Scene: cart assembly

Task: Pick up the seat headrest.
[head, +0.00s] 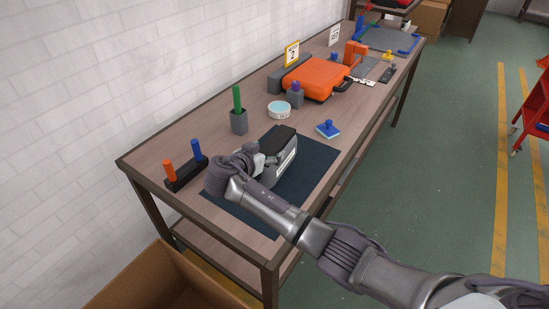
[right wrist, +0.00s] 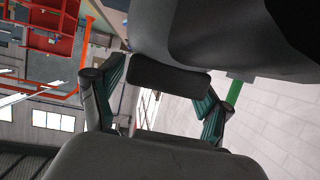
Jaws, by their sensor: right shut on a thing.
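The seat headrest shows as a small black rounded pad (right wrist: 168,77) between the two fingers of my right gripper (right wrist: 160,92) in the right wrist view. The fingers, with teal inner sides, stand at its two ends and are shut on it. In the head view the right gripper (head: 268,162) is over the dark mat (head: 312,172) at the near end of the workbench, beside a grey block-like shape with a black top (head: 280,138). My arm hides part of this area, and contact with the mat cannot be told. My left gripper is not in view.
An orange case (head: 316,76) lies farther back. A cardboard box (head: 165,280) is below in front.

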